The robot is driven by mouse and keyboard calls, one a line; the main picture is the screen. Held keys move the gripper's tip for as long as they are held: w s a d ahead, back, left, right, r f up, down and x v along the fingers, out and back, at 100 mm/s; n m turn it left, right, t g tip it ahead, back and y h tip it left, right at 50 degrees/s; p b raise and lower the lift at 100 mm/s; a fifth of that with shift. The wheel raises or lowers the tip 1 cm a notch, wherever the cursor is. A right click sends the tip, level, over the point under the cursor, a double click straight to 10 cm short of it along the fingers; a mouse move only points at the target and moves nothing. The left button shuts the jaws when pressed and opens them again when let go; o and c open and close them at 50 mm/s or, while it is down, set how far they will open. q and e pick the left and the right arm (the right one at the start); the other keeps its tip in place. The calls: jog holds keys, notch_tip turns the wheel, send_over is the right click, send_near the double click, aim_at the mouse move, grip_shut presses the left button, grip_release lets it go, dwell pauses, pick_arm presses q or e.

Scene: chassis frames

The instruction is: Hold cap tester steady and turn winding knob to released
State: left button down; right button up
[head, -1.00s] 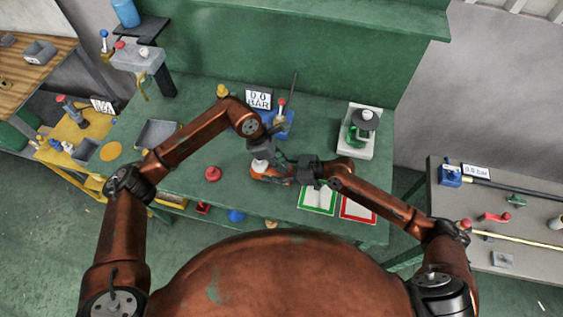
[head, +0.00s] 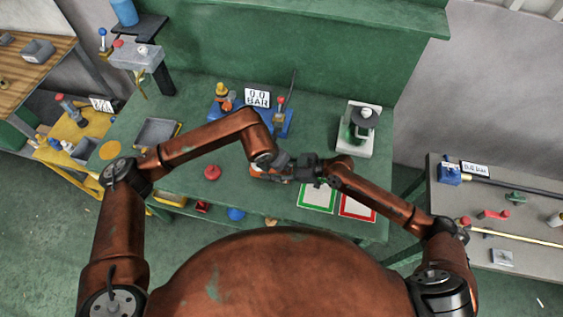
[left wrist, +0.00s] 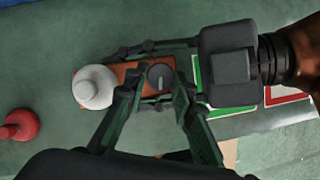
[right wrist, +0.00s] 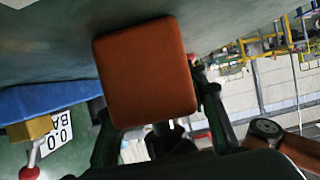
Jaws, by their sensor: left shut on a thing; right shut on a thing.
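The cap tester is an orange block (head: 256,171) low over the green bench; the arms partly hide it in the head view. The left wrist view shows its white dome (left wrist: 95,87) at the left end and the round grey winding knob (left wrist: 159,74) at the right, with a pale line on its face. My left gripper (left wrist: 160,88) is shut on the knob from above. My right gripper (right wrist: 156,105) is shut on the tester's body, its fingers along both sides; the orange underside (right wrist: 148,70) fills the middle of the right wrist view.
A red knob-like piece (head: 212,172) stands left of the tester. Green-framed (head: 317,197) and red-framed (head: 357,207) mats lie to the right. Behind are a blue fixture with a lever (head: 281,118), a 0.0 BAR sign (head: 257,96) and a white-based device (head: 357,130).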

pick_arm(q)
jog(key=shift+n+y, duration=0.4)
jog(key=shift+n, duration=0.6)
jog(key=c, duration=1.6)
grip_release()
jog(key=shift+r, duration=0.1)
jog(key=v, duration=1.1)
jog(key=shift+s+r, duration=0.3)
jog(key=shift+s, duration=0.05)
